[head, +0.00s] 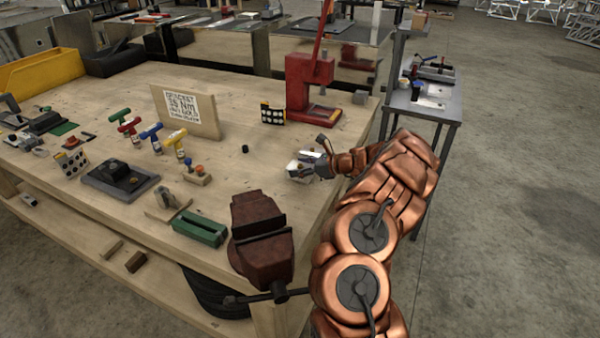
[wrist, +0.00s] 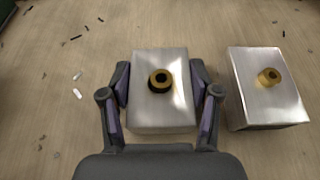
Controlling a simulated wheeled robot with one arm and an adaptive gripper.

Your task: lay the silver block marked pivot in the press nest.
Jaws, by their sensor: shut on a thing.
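My gripper (wrist: 162,108) is shut on a silver block (wrist: 145,112) with a dark-rimmed brass ring on its top, one finger along each side. A second silver block (wrist: 262,105) with a brass bushing lies just right of it, apart from the fingers. No pivot mark is readable on either. In the head view my gripper (head: 312,167) is low over the bench, partly covering the blocks. I cannot tell whether the held block touches the bench. The red press (head: 306,80) stands farther back, its lever raised; its nest is too small to make out clearly.
The wooden bench (head: 240,170) has clear room between my gripper and the press. A dark red vise (head: 262,238) is at the near edge. Small debris lies around the blocks.

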